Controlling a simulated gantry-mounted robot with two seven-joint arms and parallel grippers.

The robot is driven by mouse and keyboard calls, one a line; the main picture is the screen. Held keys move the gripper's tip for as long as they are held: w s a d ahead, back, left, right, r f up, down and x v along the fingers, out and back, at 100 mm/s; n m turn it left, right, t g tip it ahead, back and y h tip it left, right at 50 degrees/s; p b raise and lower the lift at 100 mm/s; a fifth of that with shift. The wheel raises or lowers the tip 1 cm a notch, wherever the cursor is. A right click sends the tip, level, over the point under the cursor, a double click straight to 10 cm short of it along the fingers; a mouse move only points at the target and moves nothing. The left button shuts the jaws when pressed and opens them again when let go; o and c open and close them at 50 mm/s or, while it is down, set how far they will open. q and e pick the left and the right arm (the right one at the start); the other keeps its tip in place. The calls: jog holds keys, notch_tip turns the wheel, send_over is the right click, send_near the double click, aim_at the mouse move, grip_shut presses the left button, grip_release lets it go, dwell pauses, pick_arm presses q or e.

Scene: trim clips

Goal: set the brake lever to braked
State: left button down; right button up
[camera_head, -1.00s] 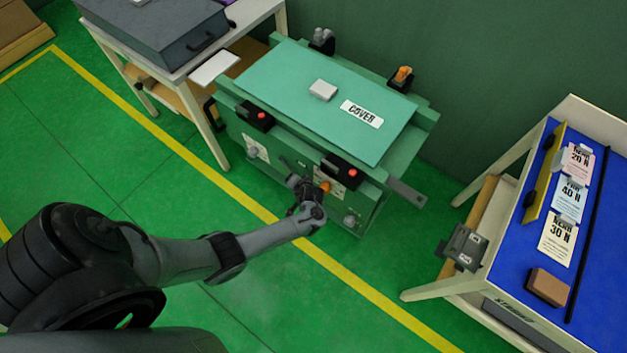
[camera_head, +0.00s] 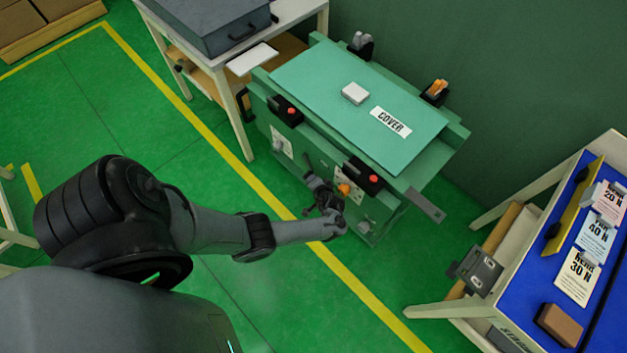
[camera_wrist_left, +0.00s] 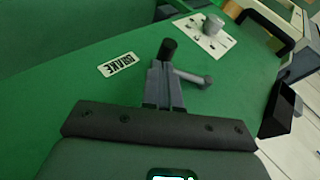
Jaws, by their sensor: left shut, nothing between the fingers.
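The green machine (camera_head: 315,150) stands beyond my left arm, with a teal lid marked COVER (camera_head: 310,90). In the left wrist view, a BRAKE label (camera_wrist_left: 122,65) lies on its green face. Beside the label is the brake lever, with a black knob (camera_wrist_left: 167,49) and a grey rod with a rounded end (camera_wrist_left: 193,78). My left gripper (camera_head: 316,184) is at the machine's front side; its shut fingers (camera_wrist_left: 163,85) overlap the lever in the wrist view. Contact between them cannot be told. The lever's base is partly hidden. My right gripper is not in view.
An orange knob (camera_head: 344,188) and a red-button box (camera_head: 364,175) are close to my left gripper. A grey bar (camera_head: 426,205) juts from the machine's right. A blue-topped table (camera_head: 520,310) stands at right, another table (camera_head: 232,80) at back left. Green floor is open around my arm.

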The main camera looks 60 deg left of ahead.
pick_arm(q)
jog(key=shift+r, duration=0.3)
jog(key=p+v, duration=0.5)
jog(key=v, duration=0.6)
jog(key=shift+a, duration=0.1)
dwell(0.4)
